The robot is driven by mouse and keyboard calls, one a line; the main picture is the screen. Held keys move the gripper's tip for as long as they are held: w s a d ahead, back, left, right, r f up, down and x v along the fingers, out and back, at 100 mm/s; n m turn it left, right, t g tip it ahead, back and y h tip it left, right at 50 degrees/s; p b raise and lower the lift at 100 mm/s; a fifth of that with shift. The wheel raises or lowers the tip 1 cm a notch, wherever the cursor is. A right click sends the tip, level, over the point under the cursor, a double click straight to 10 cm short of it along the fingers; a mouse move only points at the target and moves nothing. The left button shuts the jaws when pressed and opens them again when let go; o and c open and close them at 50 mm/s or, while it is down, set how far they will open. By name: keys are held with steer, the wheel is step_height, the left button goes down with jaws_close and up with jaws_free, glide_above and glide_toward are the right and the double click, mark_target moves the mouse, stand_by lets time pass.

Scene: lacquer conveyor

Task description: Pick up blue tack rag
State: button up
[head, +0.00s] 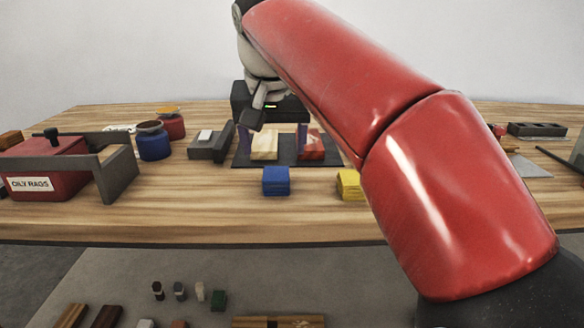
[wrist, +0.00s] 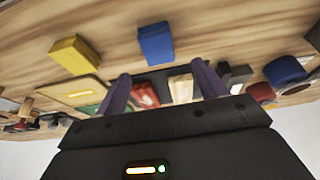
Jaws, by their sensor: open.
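The blue tack rag (head: 276,181) is a folded blue block lying on the wooden table, in front of the dark mat. In the wrist view the blue rag (wrist: 156,44) is above the picture's middle, ahead of and between the lines of the two purple fingers. My gripper (wrist: 160,85) is open and empty, with its fingers apart and not touching the rag.
A yellow folded block (head: 348,184) lies right of the blue rag. A pale block (head: 264,146) and a red block (head: 311,147) sit on the dark mat (head: 287,161). Blue jar (head: 153,144), red jar (head: 173,126) and the oily rags bin (head: 45,172) stand left. The table's front is clear.

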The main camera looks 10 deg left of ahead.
mark_target(276, 174)
steer(key=x, duration=0.2)
steer(key=b+x, duration=0.1)
steer(key=x, duration=0.4)
steer(key=shift+s+d+f+b, duration=0.1)
steer(key=shift+s+f+b, duration=0.15)
steer(key=shift+b, duration=0.1)
steer(key=c, duration=1.1)
steer(key=shift+o, duration=0.2)
steer(key=shift+r, duration=0.2)
